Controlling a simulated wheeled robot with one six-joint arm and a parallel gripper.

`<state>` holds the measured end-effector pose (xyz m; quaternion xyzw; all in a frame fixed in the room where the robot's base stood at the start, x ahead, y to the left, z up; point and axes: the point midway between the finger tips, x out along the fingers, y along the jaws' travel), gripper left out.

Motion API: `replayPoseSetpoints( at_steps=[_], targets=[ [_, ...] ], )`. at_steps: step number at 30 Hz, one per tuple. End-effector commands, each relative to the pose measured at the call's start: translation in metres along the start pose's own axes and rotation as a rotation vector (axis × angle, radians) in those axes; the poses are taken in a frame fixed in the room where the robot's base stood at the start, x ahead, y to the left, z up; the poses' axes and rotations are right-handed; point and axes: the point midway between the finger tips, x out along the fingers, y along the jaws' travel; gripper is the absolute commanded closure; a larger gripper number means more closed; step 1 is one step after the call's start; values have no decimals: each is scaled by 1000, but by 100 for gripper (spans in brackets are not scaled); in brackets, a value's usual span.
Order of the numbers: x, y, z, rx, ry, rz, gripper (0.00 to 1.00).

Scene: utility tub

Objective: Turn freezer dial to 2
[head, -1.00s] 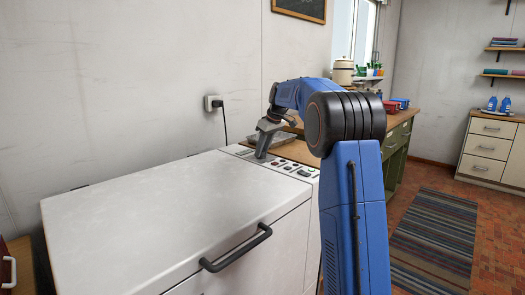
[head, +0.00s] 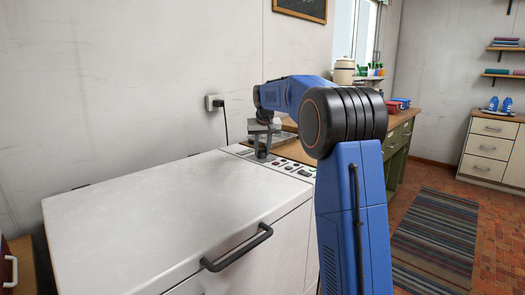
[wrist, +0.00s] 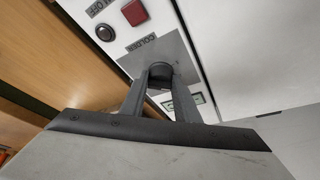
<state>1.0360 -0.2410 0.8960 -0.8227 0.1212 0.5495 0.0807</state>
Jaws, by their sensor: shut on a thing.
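The white chest freezer (head: 150,215) has a narrow control panel (head: 238,149) along its right end. My gripper (head: 262,154) points down at the far part of this panel. In the wrist view the dark round freezer dial (wrist: 160,70) sits on a grey plate marked "COLDER". My gripper's two fingers (wrist: 160,92) are shut on the dial, one on each side. The dial's numbers and pointer are hidden or too small to read, so its setting cannot be told.
In the wrist view a red square switch (wrist: 134,13) and a dark round button (wrist: 105,32) lie beside the dial, with a small green display (wrist: 198,98) on the other side. A wooden-topped counter (head: 398,119) stands beyond the freezer. A black handle (head: 237,249) juts from its front.

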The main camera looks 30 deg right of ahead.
Motion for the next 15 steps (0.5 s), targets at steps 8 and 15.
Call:
replayPoseSetpoints(
  at_steps=[8,15],
  targets=[
    [0,0,0,45,-1,19,94],
    [0,0,0,48,-1,20,94]
  ],
)
